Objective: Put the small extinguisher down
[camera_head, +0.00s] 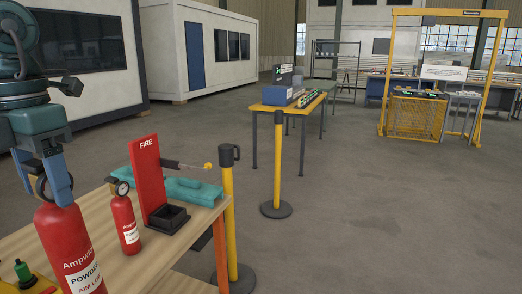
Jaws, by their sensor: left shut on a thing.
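My left gripper (55,180) points down at the left edge, its blue fingers shut on the top of a red extinguisher (62,232) with a white powder label. This extinguisher is upright and looks larger in view than the other; its base is cut off by the frame, so I cannot tell whether it touches anything. A second red extinguisher (124,212) with a black gauge stands upright on the wooden table (160,262), apart from the gripper. A red "FIRE" stand (147,180) with a black tray base (167,219) is just right of it. My right gripper is not in view.
A teal case (195,191) lies behind the stand, near the table's far edge. A yellow item with a green top (22,270) is at the bottom left. Yellow posts (228,215) stand beyond the table. Bare wood shows in front of the black tray.

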